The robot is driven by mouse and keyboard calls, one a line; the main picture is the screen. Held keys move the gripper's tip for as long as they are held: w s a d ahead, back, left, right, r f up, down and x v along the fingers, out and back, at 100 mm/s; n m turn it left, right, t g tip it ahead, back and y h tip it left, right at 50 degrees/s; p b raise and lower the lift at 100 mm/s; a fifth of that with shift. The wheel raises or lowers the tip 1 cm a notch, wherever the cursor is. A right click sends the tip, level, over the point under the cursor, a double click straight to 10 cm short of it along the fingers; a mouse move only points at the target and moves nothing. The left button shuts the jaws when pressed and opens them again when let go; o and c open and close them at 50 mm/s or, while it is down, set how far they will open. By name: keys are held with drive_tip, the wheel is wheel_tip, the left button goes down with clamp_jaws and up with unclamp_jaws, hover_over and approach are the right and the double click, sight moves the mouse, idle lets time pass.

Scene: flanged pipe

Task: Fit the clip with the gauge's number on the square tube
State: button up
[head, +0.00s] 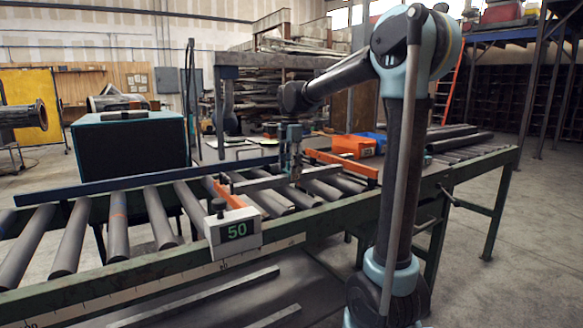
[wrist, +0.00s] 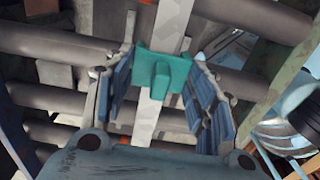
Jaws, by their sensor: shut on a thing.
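The gauge (head: 235,230) on the conveyor's front rail shows a green 50. The pale square tube (head: 262,183) lies over the rollers and runs under my gripper (head: 293,172). In the wrist view the tube (wrist: 147,120) passes between the fingers of my gripper (wrist: 162,75). My gripper is shut on a teal clip (wrist: 162,70), which lies across the tube in that view. The clip hides the tube beneath it, so I cannot tell whether it is seated or just above. No number shows on the clip.
Orange bars (head: 342,165) cross the conveyor on either side of my gripper. An orange bin (head: 353,146) and a blue bin (head: 374,138) stand behind it. Dark rollers (head: 117,222) fill the conveyor's left part, with a long dark-blue rail (head: 130,179) along the back.

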drive_tip(key=shift+f, duration=0.5)
drive_tip(key=o, duration=1.2)
wheel_tip(320, 180, up, 12)
drive_tip(key=shift+w+f, duration=0.1)
